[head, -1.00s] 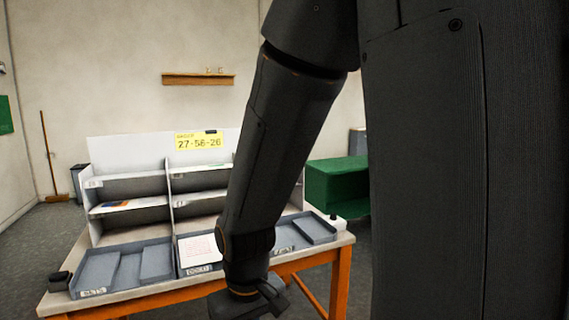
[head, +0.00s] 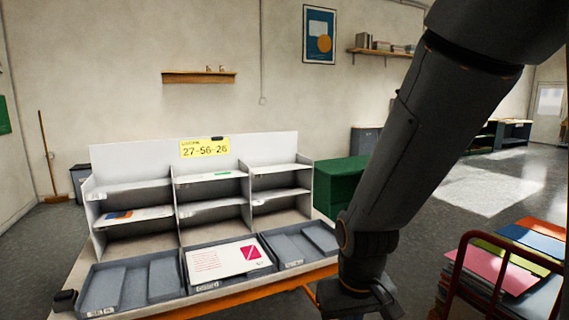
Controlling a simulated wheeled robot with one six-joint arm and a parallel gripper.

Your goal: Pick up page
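A white page (head: 214,260) with pink print and a pink square lies in the middle tray (head: 208,286) at the front of the table. Another page with a blue and orange patch (head: 120,215) lies on a left shelf of the white rack. My gripper (head: 358,302) hangs to the right of the trays, near the table's right end and apart from the page. Its fingers are dark and partly cut off by the lower picture edge, so I cannot tell whether it is open or shut.
The white rack (head: 270,150) carries a yellow sign (head: 205,148) reading 27-56-26. A left tray (head: 82,288) and a right tray (head: 268,242) flank the middle one. A red-framed cart (head: 463,262) with coloured sheets stands at the right. A green cabinet (head: 335,185) stands behind.

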